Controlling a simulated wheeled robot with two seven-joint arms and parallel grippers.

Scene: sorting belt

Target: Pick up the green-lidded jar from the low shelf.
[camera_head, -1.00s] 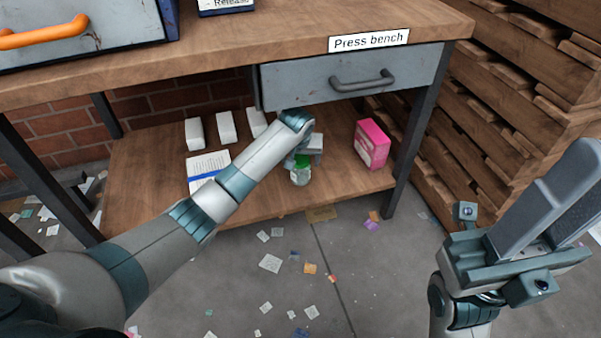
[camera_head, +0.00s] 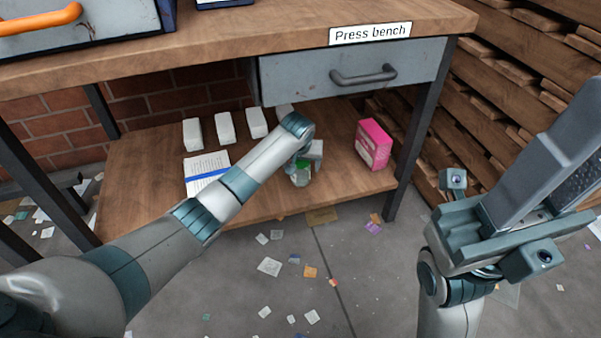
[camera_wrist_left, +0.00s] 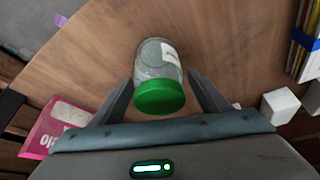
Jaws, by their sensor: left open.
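The green-lidded jar (camera_wrist_left: 159,77) is clear glass with a white label and stands on the low shelf (camera_head: 262,207) of the bench. In the head view the jar (camera_head: 301,177) is partly hidden by my left gripper and forearm. In the left wrist view my left gripper (camera_wrist_left: 164,90) is open, with one finger on each side of the jar. I cannot tell whether the fingers touch it. In the head view my left gripper (camera_head: 303,163) reaches in over the shelf. My right gripper (camera_head: 545,190) is at the right, away from the shelf; its finger gap is unclear.
A pink box (camera_head: 373,145) stands right of the jar. The drawer (camera_head: 350,75) and bench top hang above. Wooden pallets (camera_head: 490,120) stand at the right.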

